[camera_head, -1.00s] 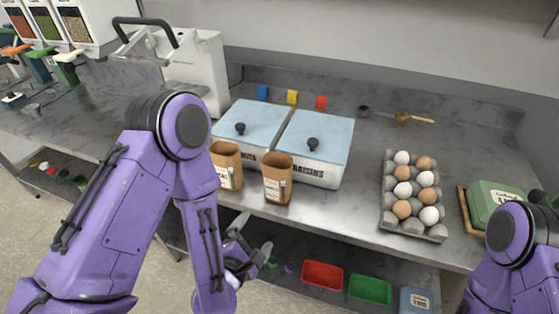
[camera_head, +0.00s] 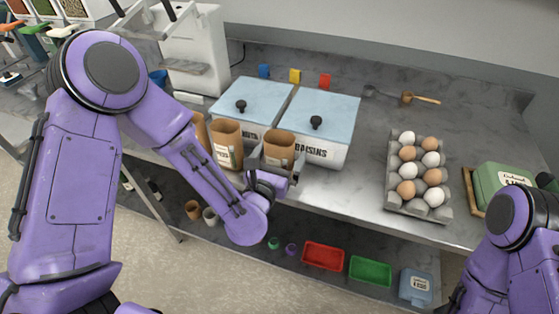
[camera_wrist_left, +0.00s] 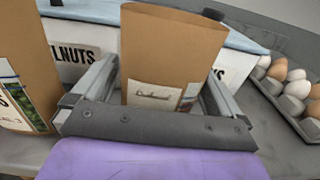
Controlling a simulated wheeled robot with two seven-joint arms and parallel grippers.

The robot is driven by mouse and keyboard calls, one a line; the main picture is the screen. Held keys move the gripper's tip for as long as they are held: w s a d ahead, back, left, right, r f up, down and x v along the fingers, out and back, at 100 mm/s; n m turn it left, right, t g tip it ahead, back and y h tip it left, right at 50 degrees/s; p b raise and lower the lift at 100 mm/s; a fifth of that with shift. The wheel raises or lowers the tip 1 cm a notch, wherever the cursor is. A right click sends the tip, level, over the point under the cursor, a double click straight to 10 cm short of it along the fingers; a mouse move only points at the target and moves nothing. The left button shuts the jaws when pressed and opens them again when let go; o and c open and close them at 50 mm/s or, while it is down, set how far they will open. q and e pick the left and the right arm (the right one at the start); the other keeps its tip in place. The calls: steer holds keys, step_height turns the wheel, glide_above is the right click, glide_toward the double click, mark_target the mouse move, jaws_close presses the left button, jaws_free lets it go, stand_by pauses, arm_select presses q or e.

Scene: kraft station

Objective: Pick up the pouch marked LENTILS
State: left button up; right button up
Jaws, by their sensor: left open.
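A brown paper pouch (camera_head: 279,146) stands upright at the front edge of the counter. In the left wrist view, the same pouch (camera_wrist_left: 170,55) rises between my fingers, its pale label partly hidden by the gripper and not readable. My left gripper (camera_head: 277,158) is open, with one finger on each side of this pouch; I cannot tell whether they touch it. It also shows in the left wrist view (camera_wrist_left: 161,75). A second brown pouch (camera_head: 227,143) stands to the left, and a third (camera_head: 200,128) is partly hidden behind my arm. My right gripper is out of view.
White bins with blue lids stand close behind the pouches; one (camera_head: 325,152) reads RAISINS. An egg tray (camera_head: 393,196) and a green container (camera_head: 497,180) are to the right. A red tray (camera_head: 323,255) and green tray (camera_head: 370,280) sit on the lower shelf.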

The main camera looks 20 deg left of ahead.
arm_select(q)
steer(key=shift+w+f, duration=0.15)
steer(key=shift+w, duration=0.5)
steer(key=c, duration=1.1)
steer(key=shift+c, duration=0.2)
